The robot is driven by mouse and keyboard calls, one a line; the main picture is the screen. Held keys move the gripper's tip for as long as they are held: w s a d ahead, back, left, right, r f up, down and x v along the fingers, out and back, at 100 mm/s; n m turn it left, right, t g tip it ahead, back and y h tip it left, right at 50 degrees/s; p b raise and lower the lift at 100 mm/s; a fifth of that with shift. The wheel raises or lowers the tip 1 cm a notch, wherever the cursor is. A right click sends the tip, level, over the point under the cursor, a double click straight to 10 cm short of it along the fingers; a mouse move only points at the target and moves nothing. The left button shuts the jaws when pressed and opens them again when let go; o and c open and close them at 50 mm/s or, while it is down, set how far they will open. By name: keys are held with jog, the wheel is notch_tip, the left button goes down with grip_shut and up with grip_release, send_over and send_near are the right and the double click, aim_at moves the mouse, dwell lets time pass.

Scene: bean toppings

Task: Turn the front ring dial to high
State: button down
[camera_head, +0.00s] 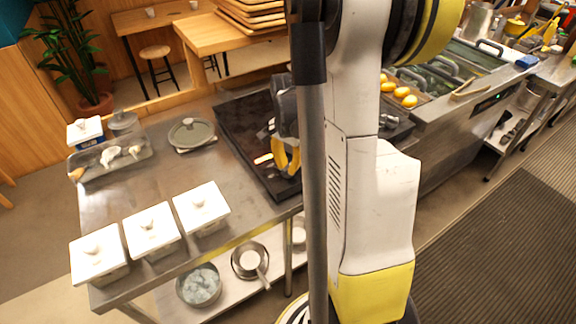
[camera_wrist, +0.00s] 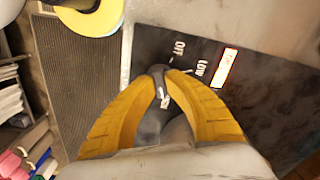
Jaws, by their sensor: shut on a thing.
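The dark cooktop (camera_head: 238,128) lies on the steel counter in the head view. In the wrist view the cooktop panel (camera_wrist: 260,42) carries the printed words OFF and LOW, and a white label with an orange-red edge beside them. My gripper (camera_wrist: 161,76) has two yellow fingers closed around a small dark dial (camera_wrist: 158,84) near the OFF and LOW marks. A light mark shows on the dark part between the fingers. In the head view my gripper (camera_head: 287,160) is at the cooktop's near right side, partly hidden by my arm.
Three white lidded containers (camera_head: 152,229) stand along the counter's front. A round grey lid (camera_head: 191,132) and a tray (camera_head: 112,160) with white items lie behind them. Pans (camera_head: 250,262) sit on the lower shelf. Yellow items (camera_head: 404,97) lie right of my arm.

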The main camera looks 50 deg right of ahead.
aim_at(288, 166)
dwell(0.4)
jog(key=c, duration=1.4)
grip_release()
notch_tip(288, 166, up, 12)
